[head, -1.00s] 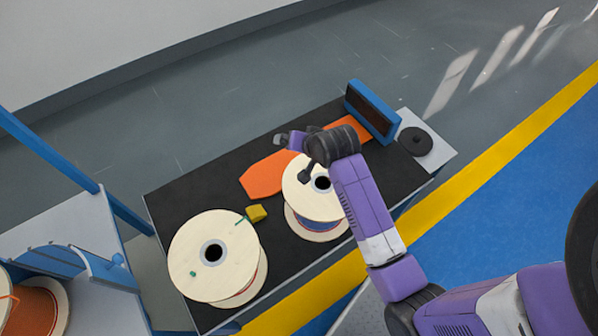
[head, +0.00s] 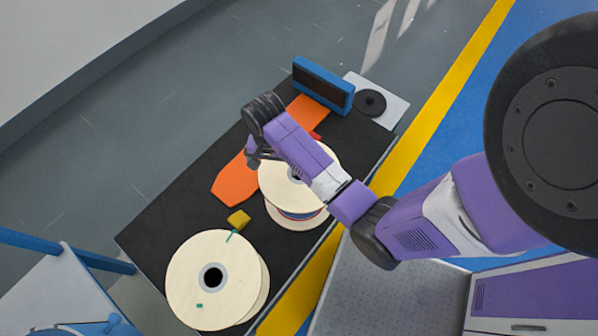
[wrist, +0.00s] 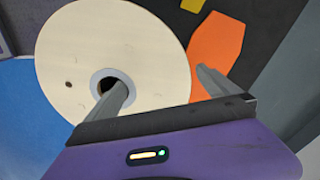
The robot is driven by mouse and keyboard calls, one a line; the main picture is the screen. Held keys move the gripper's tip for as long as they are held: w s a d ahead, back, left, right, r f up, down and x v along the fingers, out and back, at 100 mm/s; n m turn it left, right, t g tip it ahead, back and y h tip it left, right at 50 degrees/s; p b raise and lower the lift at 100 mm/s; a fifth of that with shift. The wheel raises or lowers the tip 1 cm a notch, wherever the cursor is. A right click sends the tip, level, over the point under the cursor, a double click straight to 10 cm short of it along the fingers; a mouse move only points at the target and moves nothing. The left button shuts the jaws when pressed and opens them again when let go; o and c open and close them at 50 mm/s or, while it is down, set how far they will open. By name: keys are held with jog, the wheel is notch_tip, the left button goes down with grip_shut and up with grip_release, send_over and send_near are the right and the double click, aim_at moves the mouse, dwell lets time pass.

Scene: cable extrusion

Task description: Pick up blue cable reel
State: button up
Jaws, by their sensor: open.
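A cable reel (head: 275,185) with pale wooden flanges stands upright on its flange on the black table, with bluish and reddish winding at its side. It also shows in the wrist view (wrist: 75,50), flange face and centre hole up. My gripper (wrist: 163,85) is open above it. In the wrist view the left finger overlaps the centre hole, and the right finger lies past the flange's rim over the orange piece. Contact cannot be told. In the head view my gripper (head: 256,158) and arm partly cover this reel. A second pale reel (head: 190,265) stands nearer; its cable colour is hidden.
An orange flat piece (head: 234,184) and a yellow block (head: 238,219) lie on the black table (head: 165,225). A blue-framed box (head: 325,85) and a dark disc (head: 370,102) are at the far end. A blue-framed rack is at lower left.

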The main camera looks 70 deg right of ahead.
aim_at(275, 169)
jog(key=shift+s+d+f, duration=0.1)
jog(key=shift+s+f, duration=0.05)
jog(key=shift+f, duration=2.2)
jog(key=c, duration=1.7)
jog(key=shift+r, duration=0.1)
jog(key=shift+c, duration=0.6)
